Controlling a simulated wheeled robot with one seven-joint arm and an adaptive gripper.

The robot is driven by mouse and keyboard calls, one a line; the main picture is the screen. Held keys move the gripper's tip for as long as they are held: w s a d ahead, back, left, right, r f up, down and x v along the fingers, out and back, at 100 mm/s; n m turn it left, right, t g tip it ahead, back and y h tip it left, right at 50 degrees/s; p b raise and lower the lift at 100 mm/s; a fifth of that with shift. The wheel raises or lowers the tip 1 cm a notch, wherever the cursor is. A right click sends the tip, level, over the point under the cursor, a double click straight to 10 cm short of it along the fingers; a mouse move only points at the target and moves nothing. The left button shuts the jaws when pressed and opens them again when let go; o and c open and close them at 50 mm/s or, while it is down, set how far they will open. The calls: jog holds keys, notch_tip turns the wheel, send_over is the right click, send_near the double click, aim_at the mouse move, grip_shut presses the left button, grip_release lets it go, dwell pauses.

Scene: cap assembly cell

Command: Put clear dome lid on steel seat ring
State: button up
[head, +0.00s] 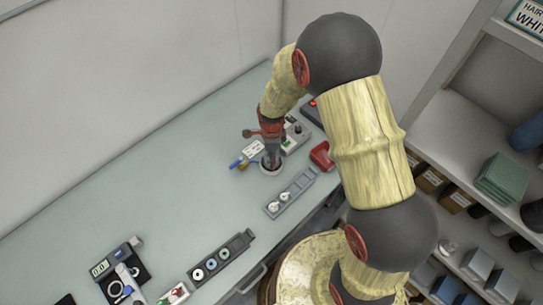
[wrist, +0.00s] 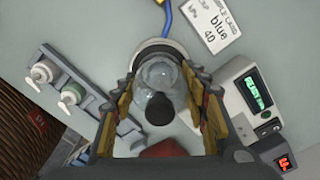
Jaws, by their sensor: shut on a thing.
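The clear dome lid (wrist: 158,75) has a black knob (wrist: 160,109) and sits between the fingers of my gripper (wrist: 160,92), which is shut on it. In the head view my gripper (head: 271,160) points down at the far part of the bench. The steel seat ring (head: 271,169) shows as a pale round rim right below it. In the wrist view part of the ring (wrist: 163,43) shows past the dome. The lid is over or at the ring; I cannot tell whether they touch.
The bench (head: 185,180) is clear to the left.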

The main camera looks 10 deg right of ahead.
jog(key=o, duration=1.2)
jog(key=shift+o, duration=0.2)
jog(key=shift+r+p, duration=2.25)
jog(key=shift+r, duration=1.3)
